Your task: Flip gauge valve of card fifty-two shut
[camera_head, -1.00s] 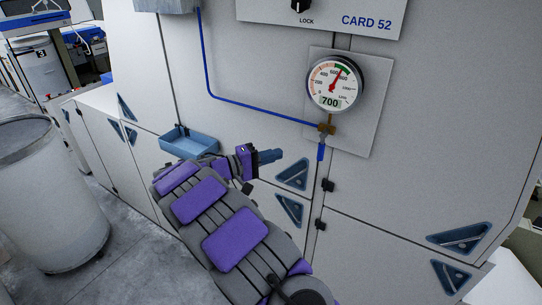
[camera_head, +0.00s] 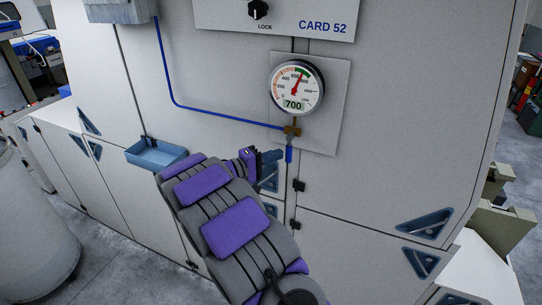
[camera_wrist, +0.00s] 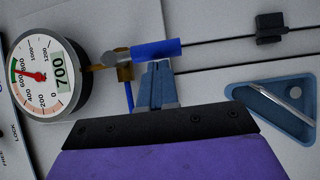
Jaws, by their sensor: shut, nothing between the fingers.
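The gauge valve is a small brass body (camera_head: 291,131) under the round pressure gauge (camera_head: 297,87) on card 52. Its blue lever (camera_head: 289,154) hangs straight down. In the wrist view, turned on its side, the gauge (camera_wrist: 48,75) shows 700 and the blue lever (camera_wrist: 156,50) points right from the valve. My gripper (camera_head: 278,155) is shut and empty, just left of the lever in the head view. In the wrist view its fingertips (camera_wrist: 157,68) sit right beside the lever; I cannot tell whether they touch it.
A thin blue tube (camera_head: 215,112) runs to the valve. A blue tray (camera_head: 156,155) juts out from the panel at left. Triangular recessed handles (camera_head: 424,223) sit lower on the panels. A large grey bin (camera_head: 32,235) stands at left on open floor.

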